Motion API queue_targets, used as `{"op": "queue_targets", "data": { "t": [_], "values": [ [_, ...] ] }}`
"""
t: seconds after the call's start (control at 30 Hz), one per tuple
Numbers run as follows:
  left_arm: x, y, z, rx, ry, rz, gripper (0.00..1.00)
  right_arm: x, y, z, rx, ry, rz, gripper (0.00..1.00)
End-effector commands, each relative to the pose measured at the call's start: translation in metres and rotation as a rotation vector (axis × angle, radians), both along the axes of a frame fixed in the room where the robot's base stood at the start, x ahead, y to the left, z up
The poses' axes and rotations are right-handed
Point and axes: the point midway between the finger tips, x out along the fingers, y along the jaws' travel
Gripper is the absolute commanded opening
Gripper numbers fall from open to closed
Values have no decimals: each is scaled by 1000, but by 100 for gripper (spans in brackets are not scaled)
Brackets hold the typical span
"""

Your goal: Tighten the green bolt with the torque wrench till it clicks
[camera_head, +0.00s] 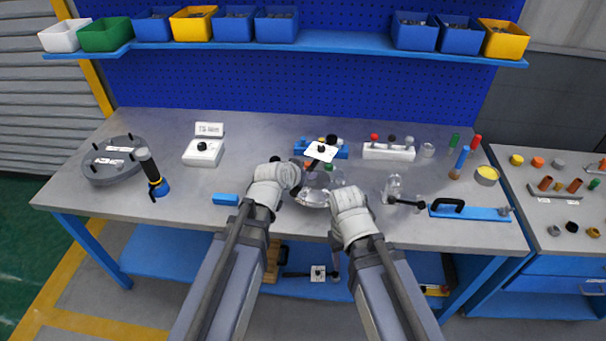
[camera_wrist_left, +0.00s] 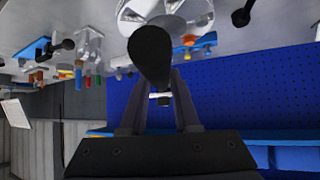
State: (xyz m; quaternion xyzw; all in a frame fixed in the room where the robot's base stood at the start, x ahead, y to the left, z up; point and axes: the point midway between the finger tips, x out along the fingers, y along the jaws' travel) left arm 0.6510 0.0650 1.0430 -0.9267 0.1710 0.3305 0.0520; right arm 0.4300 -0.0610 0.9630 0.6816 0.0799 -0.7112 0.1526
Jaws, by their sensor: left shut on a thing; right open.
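The metal flanged shell (camera_head: 312,197) sits on the bench in front of me, partly hidden by my arms. It also shows at the top of the left wrist view (camera_wrist_left: 180,14). A green spot, possibly the green bolt (camera_head: 334,180), shows on its right side. My left gripper (camera_wrist_left: 160,98) is shut on a black handle (camera_wrist_left: 150,52), apparently the torque wrench's, close to the shell. In the head view that gripper (camera_head: 297,188) is at the shell's left side. My right gripper (camera_head: 335,187) is open beside the shell's right side. Whether the wrench's head meets the bolt is hidden.
Behind are a blue rack (camera_head: 340,155) and a white rack (camera_head: 388,152). A blue plate with black handle (camera_head: 470,211) is right.

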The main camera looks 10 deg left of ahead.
Motion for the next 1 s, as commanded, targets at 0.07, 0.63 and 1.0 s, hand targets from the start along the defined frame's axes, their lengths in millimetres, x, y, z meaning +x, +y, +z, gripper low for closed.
{"op": "queue_targets", "data": {
  "t": [0.07, 0.63, 1.0],
  "values": [
    [1, 0, 1, -1, -4, 1, 0, 0, 0, 0, 0, 0, 0, 50],
    [0, 0, -25, 6, -5, 1, 0, 0, 0, -25, 0, 0, 0, 50],
    [0, 0, -57, 5, -5, 1, 0, 0, 0, -58, 0, 0, 0, 50]
  ]
}}
